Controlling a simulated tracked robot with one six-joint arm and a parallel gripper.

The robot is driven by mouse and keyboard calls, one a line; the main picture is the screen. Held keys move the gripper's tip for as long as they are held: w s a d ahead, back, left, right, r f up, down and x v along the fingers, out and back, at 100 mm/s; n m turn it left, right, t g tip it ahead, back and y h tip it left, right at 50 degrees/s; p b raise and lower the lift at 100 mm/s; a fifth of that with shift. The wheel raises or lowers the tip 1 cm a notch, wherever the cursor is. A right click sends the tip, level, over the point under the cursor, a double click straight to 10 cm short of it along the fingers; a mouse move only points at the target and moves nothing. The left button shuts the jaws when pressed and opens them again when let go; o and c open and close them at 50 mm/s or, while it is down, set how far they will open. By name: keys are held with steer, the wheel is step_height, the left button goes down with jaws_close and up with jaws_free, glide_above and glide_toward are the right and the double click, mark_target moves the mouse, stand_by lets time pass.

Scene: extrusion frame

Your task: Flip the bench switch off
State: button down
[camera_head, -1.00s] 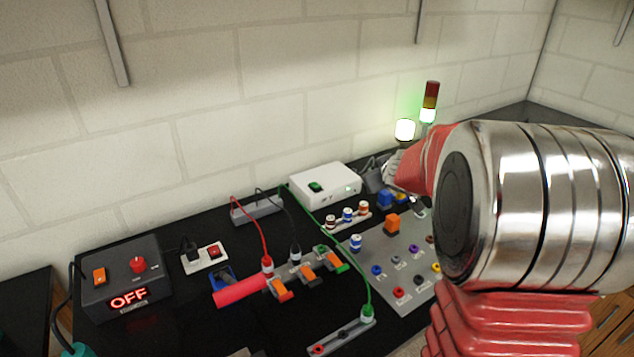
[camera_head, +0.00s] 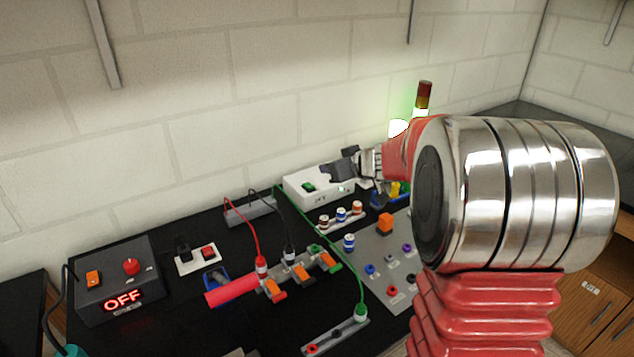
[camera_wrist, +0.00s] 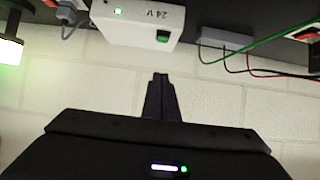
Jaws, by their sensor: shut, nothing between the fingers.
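A white box (camera_head: 300,195) marked 24V stands at the back of the black bench. It has a green rocker switch (camera_head: 309,187) and a lit green light. In the wrist view the box (camera_wrist: 110,28) is at the top, with its green switch (camera_wrist: 163,36) clear of my fingers. My gripper (camera_head: 330,171) is at the box's back right in the head view, partly hiding it. In the wrist view its fingertips (camera_wrist: 160,76) are together and empty, apart from the switch in the picture. A white plate with a red rocker switch (camera_head: 208,252) lies further left.
A dark box reading OFF (camera_head: 122,300), with an orange rocker (camera_head: 93,279), stands at front left. Red, black and green cables cross the bench beside the white box. A grey panel of knobs (camera_head: 383,262) is at right. A lit stack light (camera_head: 422,100) stands behind my arm.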

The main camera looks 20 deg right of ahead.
steer(key=shift+w+f, duration=0.1)
steer(key=shift+w, duration=0.05)
glide_above(307, 184)
steer(key=s, duration=0.3)
steer(key=f, duration=0.4)
steer(key=shift+d+f, duration=0.3)
steer(key=shift+f, duration=0.1)
steer(key=f, duration=0.2)
steer(key=shift+s+f, duration=0.25)
steer(key=shift+f, duration=0.05)
steer(key=shift+s+d+f, duration=0.1)
steer(key=shift+s+f, duration=0.05)
steer(key=shift+f, duration=0.55)
steer(key=shift+s+f, duration=0.15)
steer(key=shift+f, duration=0.05)
steer(key=shift+r, duration=0.8)
steer(key=shift+r, duration=0.2)
